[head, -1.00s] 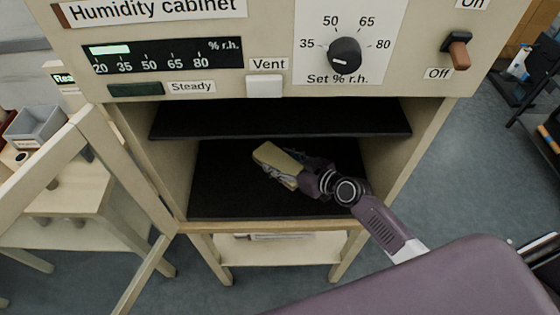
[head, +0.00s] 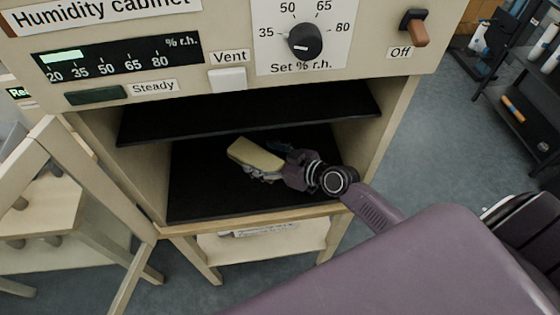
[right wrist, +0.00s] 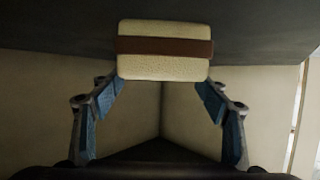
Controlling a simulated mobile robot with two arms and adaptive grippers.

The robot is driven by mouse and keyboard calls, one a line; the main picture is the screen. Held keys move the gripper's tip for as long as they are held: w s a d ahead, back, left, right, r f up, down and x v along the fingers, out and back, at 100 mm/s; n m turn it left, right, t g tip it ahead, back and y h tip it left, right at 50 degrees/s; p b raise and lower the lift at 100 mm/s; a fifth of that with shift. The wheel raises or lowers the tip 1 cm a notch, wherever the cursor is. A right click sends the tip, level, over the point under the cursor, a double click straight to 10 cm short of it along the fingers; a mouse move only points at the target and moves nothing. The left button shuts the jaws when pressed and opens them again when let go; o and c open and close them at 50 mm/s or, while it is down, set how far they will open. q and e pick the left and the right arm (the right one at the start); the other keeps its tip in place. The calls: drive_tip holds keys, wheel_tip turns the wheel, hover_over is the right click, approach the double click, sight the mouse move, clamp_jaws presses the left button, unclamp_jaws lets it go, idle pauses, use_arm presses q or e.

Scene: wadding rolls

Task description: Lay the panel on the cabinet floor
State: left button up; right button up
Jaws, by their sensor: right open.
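The panel, a cream slab (head: 256,154) with rounded corners, is inside the humidity cabinet, low over its black floor (head: 200,203). I cannot tell for sure if it lies flat on it. In the right wrist view the panel (right wrist: 165,65) shows a brown band across it and sits against a dark surface. My right gripper (head: 268,166) reaches into the cabinet from the right. Its blue-padded fingers (right wrist: 161,84) are open and spread, one toward each side of the panel. Part of the near finger is hidden in the head view. My left gripper is not in view.
A black shelf (head: 250,112) hangs close above the panel. The cabinet's open door (head: 95,185) stands at the left. The control face with its dial (head: 305,42) is above the opening. Bare black floor shows in front of the panel.

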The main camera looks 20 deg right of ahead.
drive_tip(key=b+v, duration=0.1)
drive_tip(key=v, duration=0.6)
drive_tip(key=shift+s+d, duration=0.25)
drive_tip(key=shift+s, duration=0.1)
drive_tip(key=shift+s+d+r, duration=0.25)
drive_tip(key=shift+s+r, duration=0.15)
drive_tip(key=shift+s, duration=0.15)
